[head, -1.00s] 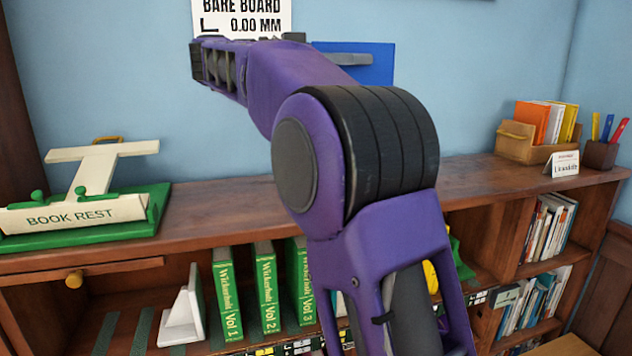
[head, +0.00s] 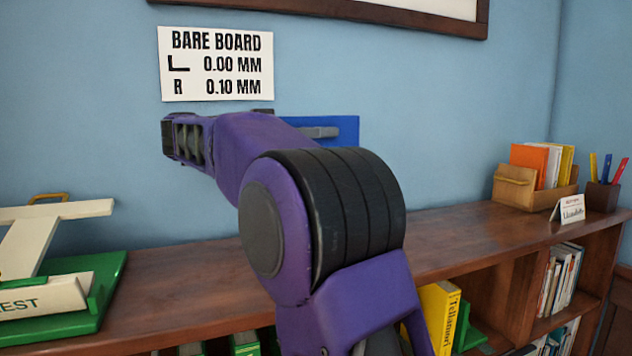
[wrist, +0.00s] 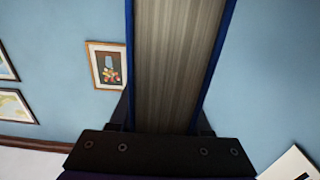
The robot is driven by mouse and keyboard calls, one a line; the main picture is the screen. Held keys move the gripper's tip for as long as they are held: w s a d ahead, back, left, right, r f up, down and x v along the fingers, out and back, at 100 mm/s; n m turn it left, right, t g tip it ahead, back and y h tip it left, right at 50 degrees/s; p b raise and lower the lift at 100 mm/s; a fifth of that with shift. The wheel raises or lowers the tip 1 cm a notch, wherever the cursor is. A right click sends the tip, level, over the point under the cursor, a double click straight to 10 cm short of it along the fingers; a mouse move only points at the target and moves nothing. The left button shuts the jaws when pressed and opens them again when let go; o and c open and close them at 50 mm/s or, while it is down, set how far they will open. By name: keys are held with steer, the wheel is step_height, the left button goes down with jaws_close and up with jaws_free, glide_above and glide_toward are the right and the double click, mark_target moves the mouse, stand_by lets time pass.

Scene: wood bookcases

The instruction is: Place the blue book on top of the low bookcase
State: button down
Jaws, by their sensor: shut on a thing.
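The blue book (head: 347,128) is held up in front of the wall, above the low bookcase's wooden top (head: 455,240). My purple arm hides part of it in the head view. My gripper (head: 318,132) is shut on the book; one grey finger lies across its blue cover. In the wrist view the book (wrist: 180,60) stands between both fingers of my gripper (wrist: 160,118), with its pale page edges facing the camera and blue covers on either side. The book is clear of the bookcase top.
A green and cream book rest (head: 75,325) stands on the top at left. A wooden box with books (head: 525,192), a small card (head: 570,209) and a pen cup (head: 601,196) stand at right. The top between them looks bare. A white sign (head: 216,63) hangs behind.

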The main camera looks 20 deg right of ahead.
steer(key=shift+f+b, duration=0.7)
steer(key=shift+f, duration=1.75)
steer(key=shift+c, duration=1.8)
jaws_free()
steer(key=shift+f, duration=0.15)
steer(key=a+p, duration=0.2)
steer(key=a, duration=1)
steer(key=shift+r, duration=0.2)
